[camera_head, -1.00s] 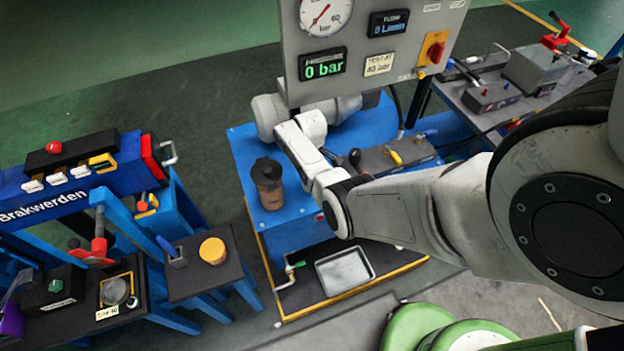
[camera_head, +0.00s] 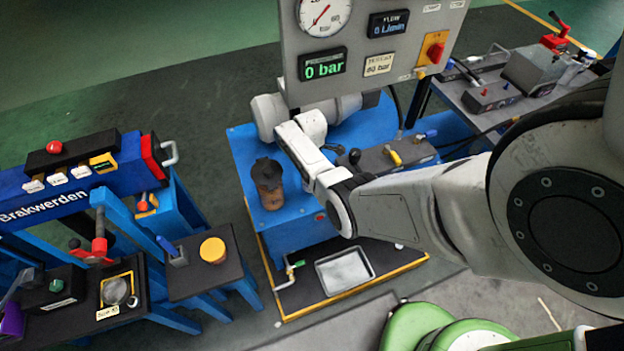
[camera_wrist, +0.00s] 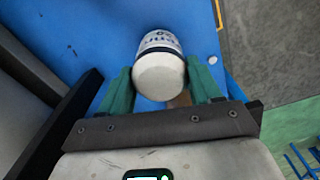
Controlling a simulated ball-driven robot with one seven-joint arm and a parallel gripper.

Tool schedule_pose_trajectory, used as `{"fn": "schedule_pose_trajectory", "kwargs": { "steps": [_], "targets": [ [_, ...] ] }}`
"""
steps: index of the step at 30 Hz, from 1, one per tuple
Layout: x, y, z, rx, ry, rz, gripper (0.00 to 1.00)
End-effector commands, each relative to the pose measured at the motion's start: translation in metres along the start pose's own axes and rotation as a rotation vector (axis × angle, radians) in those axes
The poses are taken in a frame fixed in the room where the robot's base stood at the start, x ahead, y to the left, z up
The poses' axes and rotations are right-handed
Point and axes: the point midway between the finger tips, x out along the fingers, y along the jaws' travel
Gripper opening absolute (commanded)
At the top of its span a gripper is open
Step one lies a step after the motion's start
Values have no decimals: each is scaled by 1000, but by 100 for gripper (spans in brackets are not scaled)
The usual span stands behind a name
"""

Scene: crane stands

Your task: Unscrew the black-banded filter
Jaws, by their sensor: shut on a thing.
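A white cylindrical filter (camera_wrist: 160,70) with dark printing shows end-on between the teal fingers of my gripper (camera_wrist: 161,88) in the wrist view. The fingers press on its two sides, so my gripper is shut on it. In the head view my gripper and this filter cannot be made out behind my arm's wrist, near the grey gauge panel. A brown canister with a black top (camera_head: 268,185) stands upright on the blue bench (camera_head: 242,150), left of my forearm.
The gauge panel (camera_head: 408,70) hangs just above my wrist and reads 0 bar. A metal tray (camera_head: 345,270) lies on the dark platform below. A small black table with a yellow-topped round part (camera_head: 213,250) stands left. Floor between the stands is clear.

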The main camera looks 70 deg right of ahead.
Motion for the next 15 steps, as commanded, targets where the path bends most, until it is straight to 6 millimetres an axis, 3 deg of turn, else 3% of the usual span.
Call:
{"fn": "schedule_pose_trajectory", "kwargs": {
  "steps": [9, 15],
  "targets": [
    [-1, 1, 0, -367, -3, 2, 0],
    [-1, 1, 0, -413, -2, 2, 0]
  ]
}}
